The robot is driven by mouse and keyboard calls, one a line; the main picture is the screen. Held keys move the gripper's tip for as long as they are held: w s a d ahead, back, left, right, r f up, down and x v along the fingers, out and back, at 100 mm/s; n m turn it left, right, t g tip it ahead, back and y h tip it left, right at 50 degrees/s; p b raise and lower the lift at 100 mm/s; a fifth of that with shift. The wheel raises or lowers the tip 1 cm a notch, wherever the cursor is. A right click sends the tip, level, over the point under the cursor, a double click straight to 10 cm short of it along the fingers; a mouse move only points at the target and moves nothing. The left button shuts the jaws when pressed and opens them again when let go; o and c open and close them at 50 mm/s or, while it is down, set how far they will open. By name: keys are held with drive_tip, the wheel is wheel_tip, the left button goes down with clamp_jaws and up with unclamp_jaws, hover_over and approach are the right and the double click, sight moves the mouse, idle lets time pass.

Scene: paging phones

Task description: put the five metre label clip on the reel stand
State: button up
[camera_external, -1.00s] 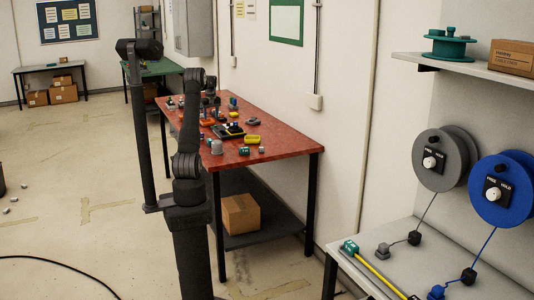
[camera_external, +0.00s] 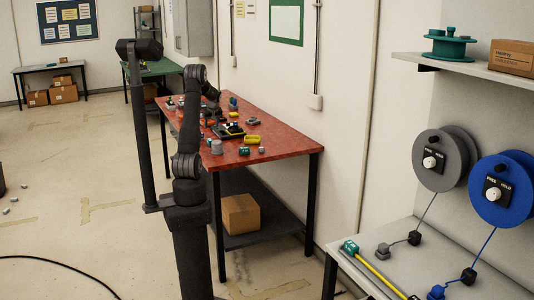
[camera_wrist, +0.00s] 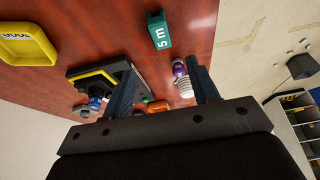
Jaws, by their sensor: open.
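The five metre label clip (camera_wrist: 160,30) is a small teal block marked "5 m", lying on the red table at the top of the wrist view. My gripper (camera_wrist: 164,88) is open, with its two dark fingers apart and the clip beyond their tips, not between them. In the external view small teal pieces lie near the table's front edge; I cannot tell which is this clip. My gripper's fingers are too small and hidden to make out there. No part is clearly marked as the reel stand; a grey reel (camera_external: 440,160) and a blue reel (camera_external: 504,190) are at the right.
A yellow tray (camera_wrist: 28,38), a black-and-yellow item (camera_wrist: 92,72) and a purple-and-white piece (camera_wrist: 184,80) are close to my gripper on the red table (camera_external: 285,147). A yellow bar (camera_external: 375,274) lies on the right bench. Bare table surrounds the clip.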

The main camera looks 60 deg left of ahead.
sight(210, 140)
drive_tip(key=x, duration=1.3)
drive_tip(key=shift+s+d, duration=0.15)
drive_tip(key=c, duration=1.1)
drive_tip(key=shift+c, duration=0.2)
drive_tip(key=shift+r, duration=0.1)
wheel_tip(210, 140, up, 4)
drive_tip(key=shift+d+r, duration=0.1)
drive_tip(key=shift+r, duration=0.1)
drive_tip(key=w+d+r, duration=0.6)
drive_tip(key=d, duration=0.3)
drive_tip(key=shift+w+d+r, duration=0.15)
drive_tip(key=shift+d+r, duration=0.05)
drive_tip(key=shift+d, duration=0.2)
